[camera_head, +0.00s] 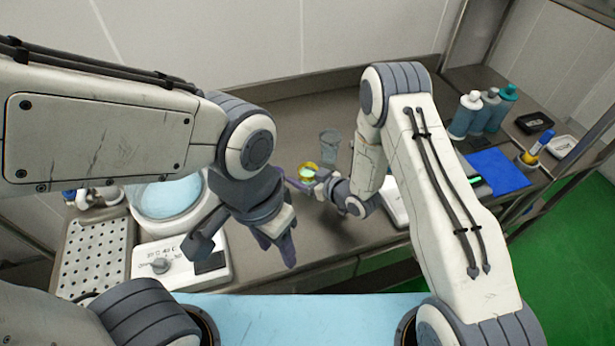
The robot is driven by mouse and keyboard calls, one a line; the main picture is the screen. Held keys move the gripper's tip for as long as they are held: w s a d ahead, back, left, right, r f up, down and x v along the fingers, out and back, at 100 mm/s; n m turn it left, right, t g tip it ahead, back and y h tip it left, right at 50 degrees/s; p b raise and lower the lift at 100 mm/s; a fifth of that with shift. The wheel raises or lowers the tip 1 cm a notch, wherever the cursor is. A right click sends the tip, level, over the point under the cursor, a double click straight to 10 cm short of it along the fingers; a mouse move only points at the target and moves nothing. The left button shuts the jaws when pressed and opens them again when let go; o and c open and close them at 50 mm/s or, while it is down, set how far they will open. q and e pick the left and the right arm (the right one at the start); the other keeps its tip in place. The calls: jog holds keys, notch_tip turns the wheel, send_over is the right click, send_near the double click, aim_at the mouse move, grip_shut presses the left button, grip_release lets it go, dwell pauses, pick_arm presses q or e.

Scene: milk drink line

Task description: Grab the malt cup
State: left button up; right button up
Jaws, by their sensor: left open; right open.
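A small cup with a yellow rim and pale green inside (309,170) stands on the steel counter near the middle; it may be the malt cup, but no label is readable. My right gripper (304,180) is open right at this cup, its fingers close to the near side. Whether they touch it I cannot tell. A clear empty-looking glass (329,143) stands just behind it. My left gripper (241,252) is open and empty, pointing down at the counter's front, beside the white scale-like device.
A white device with a dial (180,262) and a round pale-blue-topped vessel (170,196) stand at left by a perforated tray (93,255). Several bottles (466,115), a blue mat (497,170) and a yellow-and-blue item (540,145) are at right.

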jog(key=shift+w+a+f, duration=0.15)
jog(key=shift+w, duration=0.05)
grip_shut()
